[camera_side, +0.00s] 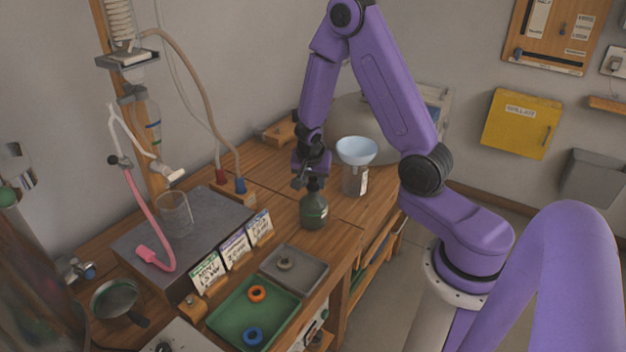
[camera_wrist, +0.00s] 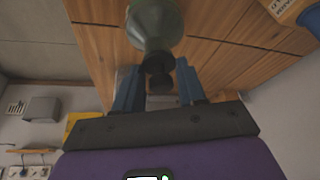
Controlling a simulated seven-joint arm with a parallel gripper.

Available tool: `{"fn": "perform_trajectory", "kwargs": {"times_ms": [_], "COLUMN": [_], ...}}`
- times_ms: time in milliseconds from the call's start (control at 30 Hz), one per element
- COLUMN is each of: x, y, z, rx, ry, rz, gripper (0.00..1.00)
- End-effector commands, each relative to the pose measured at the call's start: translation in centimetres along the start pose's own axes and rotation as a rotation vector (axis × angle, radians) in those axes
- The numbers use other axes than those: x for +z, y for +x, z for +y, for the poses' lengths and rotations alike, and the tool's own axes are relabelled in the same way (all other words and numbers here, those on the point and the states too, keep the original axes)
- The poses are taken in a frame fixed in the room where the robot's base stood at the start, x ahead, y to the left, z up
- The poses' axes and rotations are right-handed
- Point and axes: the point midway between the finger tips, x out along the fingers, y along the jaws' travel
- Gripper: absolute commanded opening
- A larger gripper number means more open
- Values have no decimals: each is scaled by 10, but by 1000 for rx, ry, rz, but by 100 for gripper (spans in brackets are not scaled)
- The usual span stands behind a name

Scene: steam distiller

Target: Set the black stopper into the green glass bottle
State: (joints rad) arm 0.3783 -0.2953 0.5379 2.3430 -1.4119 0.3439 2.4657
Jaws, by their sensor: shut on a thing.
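The green glass bottle (camera_side: 314,212) stands upright on the wooden bench. Its rounded body also shows at the top of the wrist view (camera_wrist: 155,22). My gripper (camera_side: 312,180) is directly above the bottle, at its neck. In the wrist view my gripper (camera_wrist: 160,84) has its two blue fingers on either side of the black stopper (camera_wrist: 159,80), and it is shut on it. The stopper lines up with the dark mouth of the bottle. I cannot tell whether it is seated in the mouth or only resting at it.
A jar with a pale blue funnel (camera_side: 357,151) stands just right of the bottle. Label cards (camera_side: 235,250), a grey tray (camera_side: 318,277) and a green tray (camera_side: 225,322) with orange and blue rings lie nearer. A glass beaker (camera_side: 175,213) stands on the grey slab at left.

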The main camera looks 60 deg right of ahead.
Motion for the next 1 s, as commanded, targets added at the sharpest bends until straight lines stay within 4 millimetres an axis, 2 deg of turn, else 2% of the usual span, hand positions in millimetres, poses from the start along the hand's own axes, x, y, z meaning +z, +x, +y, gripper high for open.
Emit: {"fn": "perform_trajectory", "kwargs": {"times_ms": [367,400,467,767,1000], "x": [2,2,2,2,-4], "y": [5,5,5,4,-9], "z": [0,0,0,0,-1], "rx": [1,0,0,0,-1], "ry": [-1,0,0,0,3], "rz": [0,0,0,0,3], "gripper": [12,53,70,70,70]}}
